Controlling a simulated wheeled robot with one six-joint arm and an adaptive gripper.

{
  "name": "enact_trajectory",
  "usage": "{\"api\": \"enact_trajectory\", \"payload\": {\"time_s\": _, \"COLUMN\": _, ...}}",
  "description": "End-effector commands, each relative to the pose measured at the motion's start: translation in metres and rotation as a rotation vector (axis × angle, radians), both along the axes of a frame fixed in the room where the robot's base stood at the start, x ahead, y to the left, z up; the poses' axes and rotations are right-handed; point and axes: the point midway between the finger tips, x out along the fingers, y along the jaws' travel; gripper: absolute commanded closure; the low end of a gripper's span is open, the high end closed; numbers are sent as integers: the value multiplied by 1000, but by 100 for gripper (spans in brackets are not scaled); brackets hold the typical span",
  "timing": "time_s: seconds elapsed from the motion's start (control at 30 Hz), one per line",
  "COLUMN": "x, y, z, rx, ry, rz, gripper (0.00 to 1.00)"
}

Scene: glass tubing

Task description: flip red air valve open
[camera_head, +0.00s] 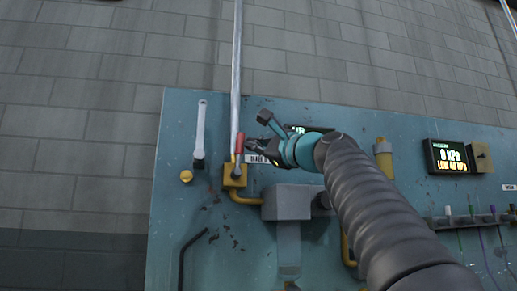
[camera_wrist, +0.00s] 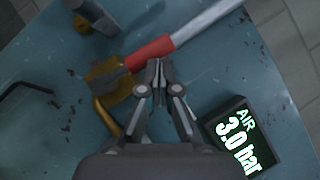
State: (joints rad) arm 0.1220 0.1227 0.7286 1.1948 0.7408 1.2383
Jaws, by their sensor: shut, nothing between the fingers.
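The red air valve handle (camera_head: 239,143) sits on a yellow valve block (camera_head: 234,176) on the blue panel. It points up, in line with the silver pipe above it. In the wrist view the red handle (camera_wrist: 150,51) runs from the yellow block (camera_wrist: 108,80) towards the pipe (camera_wrist: 200,22). My gripper (camera_head: 254,146) is just right of the handle in the head view. In the wrist view its fingertips (camera_wrist: 155,64) are together, empty, at the handle's lower edge. I cannot tell whether they touch it. The lit display (camera_wrist: 240,140) reads AIR 3.0 bar.
A grey lever (camera_head: 200,130) stands left of the valve. A grey box (camera_head: 288,201) and yellow pipe (camera_head: 246,198) are below my gripper. Another display (camera_head: 450,157) reads 0 kPa at right, above a rack of coloured leads (camera_head: 470,217). My arm hides part of the panel.

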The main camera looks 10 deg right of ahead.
Motion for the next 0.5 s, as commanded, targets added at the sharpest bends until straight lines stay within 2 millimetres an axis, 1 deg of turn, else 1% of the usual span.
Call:
{"api": "enact_trajectory", "payload": {"time_s": 0.2, "x": -6, "y": 2, "z": 1, "rx": 1, "ry": -1, "rz": 0, "gripper": 100}}
{"api": "enact_trajectory", "payload": {"time_s": 0.5, "x": -7, "y": -1, "z": 2, "rx": 1, "ry": 0, "rz": -6, "gripper": 100}}
